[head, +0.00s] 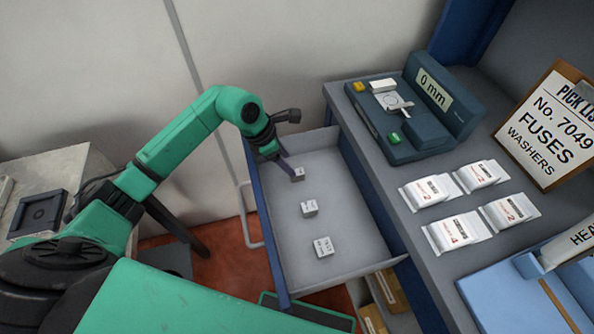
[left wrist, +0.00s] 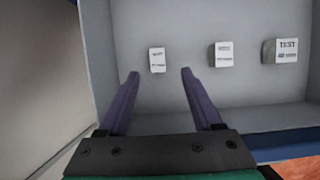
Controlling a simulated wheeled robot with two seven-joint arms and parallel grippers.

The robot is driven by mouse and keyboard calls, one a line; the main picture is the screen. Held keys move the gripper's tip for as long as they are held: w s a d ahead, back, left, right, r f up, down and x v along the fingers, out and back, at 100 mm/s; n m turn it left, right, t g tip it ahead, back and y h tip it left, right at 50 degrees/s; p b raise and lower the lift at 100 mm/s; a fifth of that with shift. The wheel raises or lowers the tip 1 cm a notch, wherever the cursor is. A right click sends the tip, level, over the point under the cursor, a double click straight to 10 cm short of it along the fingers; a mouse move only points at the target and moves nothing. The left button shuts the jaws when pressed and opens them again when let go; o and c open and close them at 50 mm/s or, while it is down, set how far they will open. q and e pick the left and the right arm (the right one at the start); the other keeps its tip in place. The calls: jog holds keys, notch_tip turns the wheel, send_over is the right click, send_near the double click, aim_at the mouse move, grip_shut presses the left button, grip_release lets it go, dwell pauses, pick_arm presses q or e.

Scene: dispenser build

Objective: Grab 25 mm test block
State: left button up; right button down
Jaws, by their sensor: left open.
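Three pale test blocks of rising size lie in a row in the open grey drawer (head: 345,200). Their size labels are too small to read, so I cannot tell which is 25 mm. The smallest block (head: 298,174) is at the far end, the middle block (head: 309,208) is between, and the largest block (head: 323,247) is nearest. My left gripper (head: 287,165) is open and empty at the smallest block. In the left wrist view its purple fingers (left wrist: 160,74) point toward the smallest block (left wrist: 157,60), which shows between and just beyond the tips. My right gripper is out of view.
The drawer walls surround the blocks. On the counter to the right stand a gauge reading 0 mm (head: 433,92), several white packets (head: 458,232), a pick-list clipboard (head: 552,125) and a blue tray (head: 500,290). The drawer floor beside the blocks is clear.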

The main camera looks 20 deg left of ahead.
aim_at(297, 172)
pick_arm(q)
jog(key=x, duration=0.7)
jog(key=shift+w+f, duration=0.1)
jog(key=shift+w, duration=0.05)
jog(key=shift+w+d+f, duration=0.1)
jog(key=shift+f, duration=0.2)
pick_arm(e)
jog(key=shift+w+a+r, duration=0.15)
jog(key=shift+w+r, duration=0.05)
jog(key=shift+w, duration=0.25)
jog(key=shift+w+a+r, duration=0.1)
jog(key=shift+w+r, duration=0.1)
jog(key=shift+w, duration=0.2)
pick_arm(q)
jog(key=c, duration=0.5)
grip_shut()
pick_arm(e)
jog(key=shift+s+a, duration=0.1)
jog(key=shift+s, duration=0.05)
